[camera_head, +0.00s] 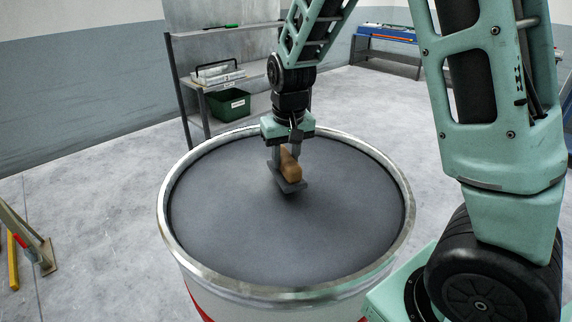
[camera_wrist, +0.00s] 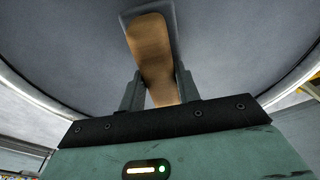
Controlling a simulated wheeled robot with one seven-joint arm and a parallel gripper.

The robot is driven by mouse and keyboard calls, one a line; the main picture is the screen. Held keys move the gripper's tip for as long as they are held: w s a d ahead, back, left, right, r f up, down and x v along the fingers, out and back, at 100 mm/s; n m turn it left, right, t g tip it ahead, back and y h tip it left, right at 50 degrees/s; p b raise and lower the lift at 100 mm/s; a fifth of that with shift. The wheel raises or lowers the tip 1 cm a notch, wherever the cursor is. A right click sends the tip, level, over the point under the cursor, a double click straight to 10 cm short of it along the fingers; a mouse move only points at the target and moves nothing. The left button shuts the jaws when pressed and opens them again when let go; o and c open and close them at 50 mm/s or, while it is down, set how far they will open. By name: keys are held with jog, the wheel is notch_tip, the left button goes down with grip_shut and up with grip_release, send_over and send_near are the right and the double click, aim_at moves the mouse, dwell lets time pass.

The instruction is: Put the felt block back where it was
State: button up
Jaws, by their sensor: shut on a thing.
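My gripper (camera_head: 284,158) is shut on the felt block, over the far middle part of a large drum's dark grey top. The block has a brown wooden grip (camera_head: 291,165) and a flat grey base (camera_head: 292,186). In the wrist view, the fingers of my gripper (camera_wrist: 159,88) stand either side of the brown grip (camera_wrist: 150,45), with the grey base (camera_wrist: 173,14) beyond it. The base is low over the drum top; I cannot tell whether it touches. No other marked place for the block shows clearly.
The drum's raised metal rim (camera_head: 171,237) surrounds its wide, otherwise bare top (camera_head: 260,235). Behind it stands a metal shelf unit (camera_head: 174,85) with a green bin (camera_head: 229,104). A bench with blue things (camera_head: 388,33) is at the back right. Yellow and wooden parts (camera_head: 25,240) stand at left.

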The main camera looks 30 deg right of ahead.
aim_at(288, 159)
jog(key=shift+f, duration=1.4)
jog(key=shift+f, duration=0.15)
jog(key=o, duration=0.9)
jog(key=r, duration=0.4)
jog(key=s+r+b, duration=0.1)
jog(key=r, duration=0.7)
jog(key=shift+s+a+r, duration=0.15)
jog(key=shift+s, duration=0.1)
jog(key=s+a+f+n+y, duration=0.1)
jog(key=s+a+f+n, duration=0.25)
jog(key=s+a, duration=0.7)
jog(key=s+a+f+n, duration=0.1)
jog(key=s+a+n, duration=0.1)
jog(key=s+a, duration=0.1)
jog(key=s+a+f+n+g, duration=0.1)
jog(key=s+a+n, duration=0.1)
jog(key=s, duration=0.4)
jog(key=s+a+f+n, duration=0.1)
jog(key=s+a+n, duration=0.1)
jog(key=s, duration=0.3)
jog(key=shift+a+f+n, duration=0.25)
jog(key=shift+a, duration=0.55)
